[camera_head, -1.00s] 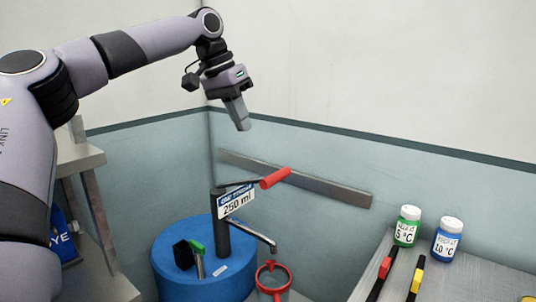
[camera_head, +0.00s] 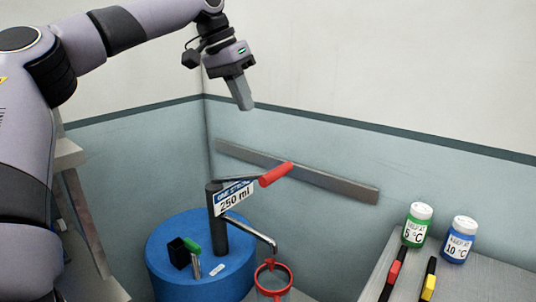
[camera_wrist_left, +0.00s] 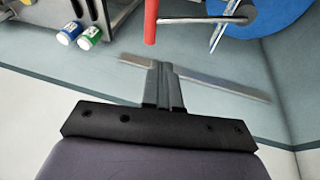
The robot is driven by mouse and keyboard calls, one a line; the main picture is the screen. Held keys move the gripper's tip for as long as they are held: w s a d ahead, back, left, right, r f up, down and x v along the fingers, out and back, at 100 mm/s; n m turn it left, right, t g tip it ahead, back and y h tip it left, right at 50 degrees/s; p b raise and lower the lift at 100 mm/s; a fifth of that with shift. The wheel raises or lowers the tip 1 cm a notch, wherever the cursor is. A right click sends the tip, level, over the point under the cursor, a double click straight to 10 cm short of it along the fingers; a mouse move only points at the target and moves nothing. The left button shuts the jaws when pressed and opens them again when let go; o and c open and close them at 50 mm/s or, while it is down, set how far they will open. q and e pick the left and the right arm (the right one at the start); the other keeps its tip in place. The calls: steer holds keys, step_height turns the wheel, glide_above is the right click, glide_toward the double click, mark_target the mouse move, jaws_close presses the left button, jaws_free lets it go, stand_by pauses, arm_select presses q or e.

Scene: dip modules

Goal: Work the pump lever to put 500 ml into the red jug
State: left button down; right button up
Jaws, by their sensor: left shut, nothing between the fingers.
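The pump stands on a blue drum (camera_head: 165,262), with a dark post (camera_head: 218,232) and a sign reading "one stroke 250 ml" (camera_head: 234,199). Its lever ends in a red handle (camera_head: 275,174), raised and pointing right. The handle also shows in the left wrist view (camera_wrist_left: 151,20). The spout (camera_head: 262,236) bends down over the red-rimmed jug (camera_head: 273,277), which is cut by the frame's lower edge; its fill level cannot be told. My left gripper (camera_head: 244,104) is shut and empty, above the handle and apart from it. My right gripper is not in view.
A grey rail (camera_head: 310,181) runs along the wall behind the lever. A metal table (camera_head: 460,285) at right bears a green bottle (camera_head: 416,225), a blue bottle (camera_head: 459,240), and red and yellow-marked tools. A black holder with a green-handled tool (camera_head: 190,244) sits on the drum.

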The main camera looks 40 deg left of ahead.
arm_select(q)
steer(key=x, duration=1.2)
steer(key=shift+s+d+f, duration=0.1)
steer(key=shift+s+d, duration=0.2)
steer(key=shift+d, duration=0.15)
steer(key=shift+d+f, duration=0.45)
steer(key=shift+f, duration=0.2)
